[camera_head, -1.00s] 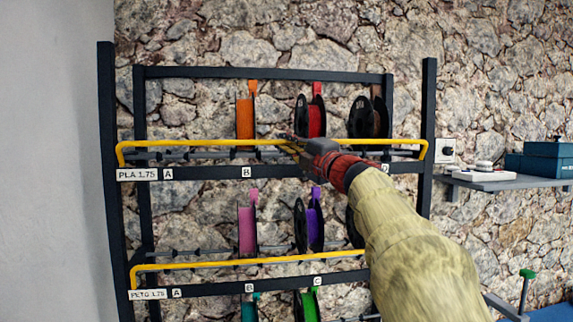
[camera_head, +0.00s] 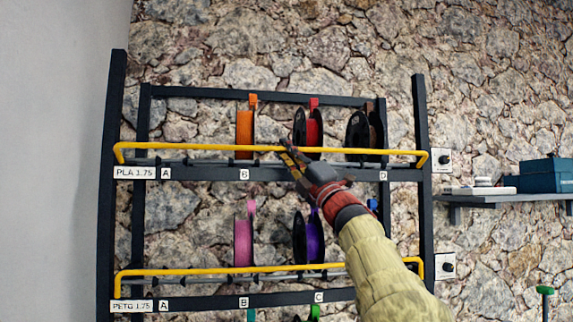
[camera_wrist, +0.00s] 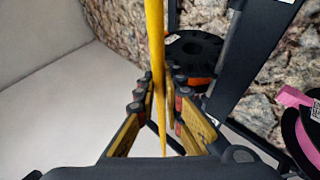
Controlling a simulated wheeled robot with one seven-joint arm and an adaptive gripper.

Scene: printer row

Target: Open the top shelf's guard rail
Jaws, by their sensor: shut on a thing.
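The top shelf's yellow guard rail (camera_head: 200,147) runs across the front of the shelf labelled PLA 1.75, bent down at both ends. It stands above the dark shelf bar (camera_head: 210,173). My gripper (camera_head: 288,148) is at the rail's middle, reaching up from the lower right. In the wrist view my gripper (camera_wrist: 167,105) has its fingers on both sides of the yellow rail (camera_wrist: 154,45), shut on it. Behind the rail are an orange spool (camera_head: 245,128), a red spool (camera_head: 312,128) and a dark brown spool (camera_head: 372,130).
A lower yellow rail (camera_head: 200,271) crosses the PETG 1.75 shelf, with a pink spool (camera_head: 243,240) and a purple spool (camera_head: 312,238) behind it. Dark rack posts (camera_head: 420,130) stand at each side. A side shelf (camera_head: 500,198) with a blue box (camera_head: 546,175) is at right.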

